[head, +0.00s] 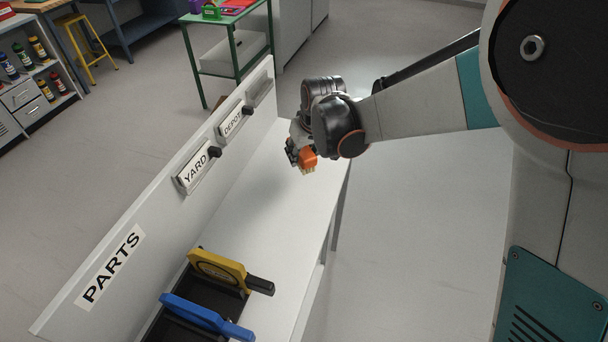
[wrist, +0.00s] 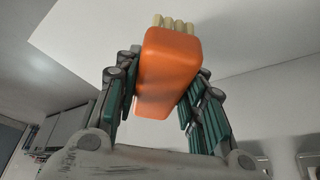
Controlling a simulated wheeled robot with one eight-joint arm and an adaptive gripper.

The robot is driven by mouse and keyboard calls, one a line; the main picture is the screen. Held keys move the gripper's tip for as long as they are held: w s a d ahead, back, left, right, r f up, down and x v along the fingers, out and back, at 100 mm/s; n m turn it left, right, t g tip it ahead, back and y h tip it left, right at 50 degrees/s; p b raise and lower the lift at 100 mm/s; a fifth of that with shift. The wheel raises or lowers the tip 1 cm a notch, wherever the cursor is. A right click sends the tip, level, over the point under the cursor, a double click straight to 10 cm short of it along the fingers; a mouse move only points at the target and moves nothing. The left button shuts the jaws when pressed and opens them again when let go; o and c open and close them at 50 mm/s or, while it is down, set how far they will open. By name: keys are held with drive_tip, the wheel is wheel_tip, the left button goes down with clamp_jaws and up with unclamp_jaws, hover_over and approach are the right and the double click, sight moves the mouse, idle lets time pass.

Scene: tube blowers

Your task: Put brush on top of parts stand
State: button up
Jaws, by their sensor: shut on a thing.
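My gripper (head: 299,153) is shut on the brush (head: 308,159), which has an orange block body and pale bristle tufts. In the wrist view the orange brush (wrist: 168,75) sits between the two green-padded fingers of my gripper (wrist: 160,95), bristles at its far end. In the head view the brush is over the far part of the white parts stand (head: 275,205), bristles pointing down. I cannot tell whether the bristles touch its top. The stand's back panel bears a PARTS label (head: 110,267).
A yellow tool (head: 215,270) and a blue tool (head: 205,317) sit in a dark tray at the stand's near end. YARD (head: 195,170) and DEPOT (head: 232,123) plates with dark knobs are on the back panel. The stand's middle is clear. A green table (head: 235,20) stands behind.

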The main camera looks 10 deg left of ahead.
sight(311, 159)
wheel_tip(311, 159, down, 10)
drive_tip(key=b, duration=0.3)
drive_tip(key=shift+f, duration=0.25)
drive_tip(key=shift+c, duration=0.4)
drive_tip(key=o, duration=1)
drive_tip(key=shift+r, duration=0.1)
drive_tip(key=p+v, duration=0.4)
drive_tip(key=v, duration=0.8)
drive_tip(key=shift+w, duration=0.1)
